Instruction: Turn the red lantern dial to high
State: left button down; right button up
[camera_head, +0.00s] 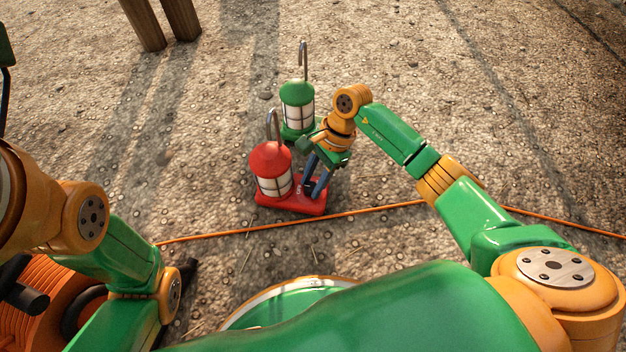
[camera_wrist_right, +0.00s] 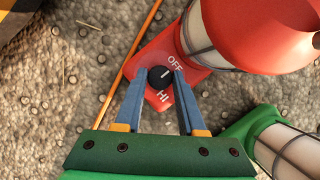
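The red lantern (camera_head: 270,168) stands upright on its red base (camera_head: 290,204) on the gravel. In the right wrist view its base carries a black round dial (camera_wrist_right: 160,77) with a short white mark, between the printed words OFF and HI. The mark does not clearly point at either word. My right gripper (camera_head: 311,187) reaches down over the base; in the wrist view its blue fingers (camera_wrist_right: 161,80) sit on both sides of the dial and appear to touch it. My left gripper is outside the head view; only the left arm shows.
A green lantern (camera_head: 297,106) stands just behind the red one, close to my right gripper. An orange cord (camera_head: 370,209) runs across the ground in front. An orange ribbed object (camera_head: 38,305) lies at lower left. Wooden posts (camera_head: 160,22) stand at the back. Gravel left of the lanterns is clear.

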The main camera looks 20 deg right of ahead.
grip_shut()
